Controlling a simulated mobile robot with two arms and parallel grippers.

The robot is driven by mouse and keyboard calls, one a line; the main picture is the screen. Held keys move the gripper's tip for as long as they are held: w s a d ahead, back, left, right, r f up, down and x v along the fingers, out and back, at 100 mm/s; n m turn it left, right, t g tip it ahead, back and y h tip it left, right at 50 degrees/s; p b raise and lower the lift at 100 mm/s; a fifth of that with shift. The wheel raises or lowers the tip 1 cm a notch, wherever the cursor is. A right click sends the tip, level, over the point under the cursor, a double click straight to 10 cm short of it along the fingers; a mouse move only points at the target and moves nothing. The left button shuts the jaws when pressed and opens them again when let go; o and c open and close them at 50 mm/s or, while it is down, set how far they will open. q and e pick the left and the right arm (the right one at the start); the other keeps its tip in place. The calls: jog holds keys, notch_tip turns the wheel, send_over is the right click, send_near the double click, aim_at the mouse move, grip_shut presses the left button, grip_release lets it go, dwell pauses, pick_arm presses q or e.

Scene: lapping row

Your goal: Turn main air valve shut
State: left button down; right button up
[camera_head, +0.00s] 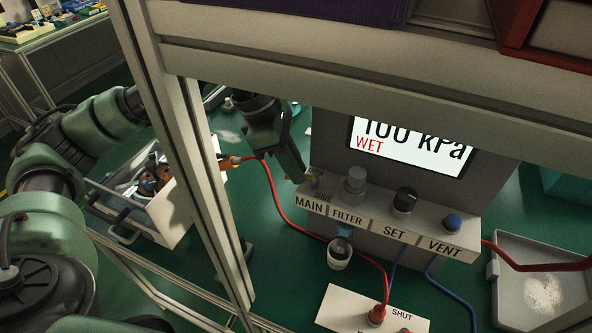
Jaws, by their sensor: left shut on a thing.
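The grey valve panel (390,225) carries the labels MAIN, FILTER, SET and VENT. My left gripper (302,179) reaches down from behind the frame post to the MAIN position at the panel's left end. It is shut on the main air valve (316,173), which is mostly hidden by the fingers; its turned position cannot be told. The display (410,148) above the panel reads 100 kPa and WET. My right gripper is not in view.
A frame post (185,130) and crossbeam (380,85) stand in front. A red hose (278,205) curves past the panel's left side. A bin of parts (165,225) stands left. A grey tray (548,260) lies right. A plate marked SHUT (345,305) lies below.

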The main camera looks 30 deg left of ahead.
pick_arm(q)
jog(key=n+b, duration=0.1)
jog(key=n, duration=0.1)
jog(key=s+d+n+t+b, duration=0.1)
jog(key=n+b, duration=0.1)
jog(key=shift+s+f+t+y, duration=0.15)
jog(key=shift+t+y, duration=0.15)
jog(key=shift+y, duration=0.1)
jog(key=shift+s+d+n+t+y+b, duration=0.1)
jog(key=shift+d+n+t+y+b, duration=0.2)
jog(key=shift+n, duration=0.4)
jog(key=shift+s+a+n+g+y+b, duration=0.15)
jog(key=shift+n+b, duration=0.3)
jog(key=shift+n, duration=0.25)
jog(key=shift+s+d+n+t+y+b, duration=0.15)
jog(key=shift+d+n+t+b, duration=0.15)
jog(key=shift+n, duration=0.4)
jog(key=shift+r, duration=0.2)
jog(key=c, duration=1.4)
grip_release()
jog(key=shift+c, duration=0.2)
